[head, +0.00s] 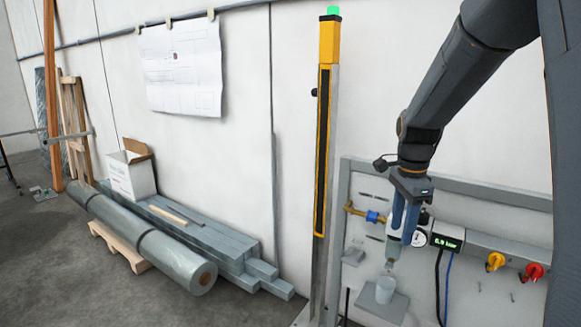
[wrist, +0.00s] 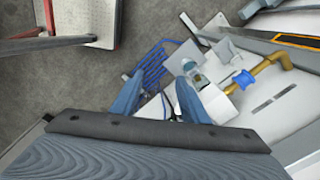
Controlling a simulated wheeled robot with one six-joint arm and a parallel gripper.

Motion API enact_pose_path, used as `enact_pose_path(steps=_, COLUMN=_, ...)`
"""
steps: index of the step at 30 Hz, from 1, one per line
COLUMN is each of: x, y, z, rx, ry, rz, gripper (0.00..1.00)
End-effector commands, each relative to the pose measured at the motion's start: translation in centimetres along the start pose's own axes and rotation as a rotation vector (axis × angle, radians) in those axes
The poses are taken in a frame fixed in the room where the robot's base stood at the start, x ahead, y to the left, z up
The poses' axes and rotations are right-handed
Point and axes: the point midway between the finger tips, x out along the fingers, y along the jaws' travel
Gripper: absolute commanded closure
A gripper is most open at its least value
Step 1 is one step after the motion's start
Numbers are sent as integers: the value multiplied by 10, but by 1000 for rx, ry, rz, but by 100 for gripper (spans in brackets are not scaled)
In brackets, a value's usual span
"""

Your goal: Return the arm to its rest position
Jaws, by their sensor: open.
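My gripper (head: 404,228) points down in front of the wall panel on the right of the head view. Its two blue fingers are apart, and nothing shows between them. They overlap part of a clear-bowled air unit (head: 393,250) in the picture; I cannot tell whether they touch it. In the wrist view, my gripper (wrist: 160,80) shows two separated fingertips, with blue hose coils and the floor beyond. My arm reaches down from the top right of the head view.
The panel (head: 460,188) carries a gauge (head: 418,238), a pressure display (head: 449,238), a yellow knob (head: 495,261) and a red knob (head: 535,272). A cup (head: 385,290) stands below the air unit. A yellow post (head: 325,140) rises left of the panel.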

Motion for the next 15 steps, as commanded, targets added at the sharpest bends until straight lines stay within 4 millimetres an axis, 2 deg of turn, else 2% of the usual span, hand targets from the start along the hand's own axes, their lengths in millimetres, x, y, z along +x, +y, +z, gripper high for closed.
enact_pose_path(steps=1, x=5, y=18, z=13, rx=-125, ry=-3, rz=0, gripper=59)
enact_pose_path(steps=6, x=24, y=75, z=47, rx=-569, ry=-7, rz=-8, gripper=59)
enact_pose_path(steps=12, x=46, y=147, z=80, rx=-1072, ry=-8, rz=-18, gripper=59)
enact_pose_path(steps=15, x=54, y=177, z=91, rx=-1271, ry=-7, rz=-23, gripper=59)
